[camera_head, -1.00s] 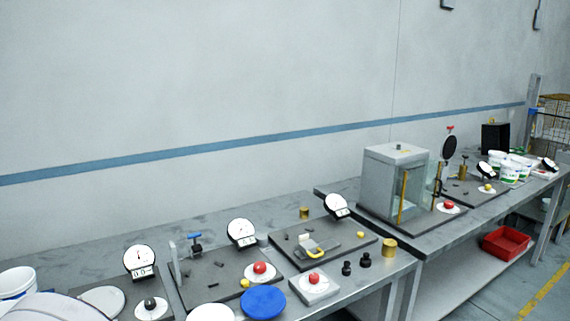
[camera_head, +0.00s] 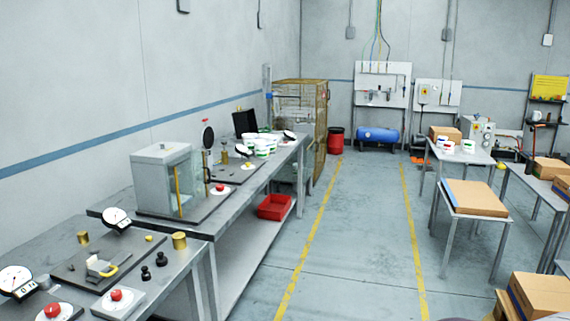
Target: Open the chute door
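No part that I can clearly tell as a chute door shows in the head view. A grey box-shaped cabinet (camera_head: 165,178) with a glass front and a brass-coloured upright bar (camera_head: 177,192) stands on the bench along the left wall. Its glass panel (camera_head: 196,170) is at its right side; I cannot tell whether it is open or shut. Neither of my grippers is in view.
Workbenches (camera_head: 228,212) with dials, red buttons and white tubs (camera_head: 262,147) line the left wall. A red bin (camera_head: 274,207) sits on the lower shelf. A clear floor aisle (camera_head: 350,220) runs between yellow lines. Tables with cardboard boxes (camera_head: 475,198) stand on the right.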

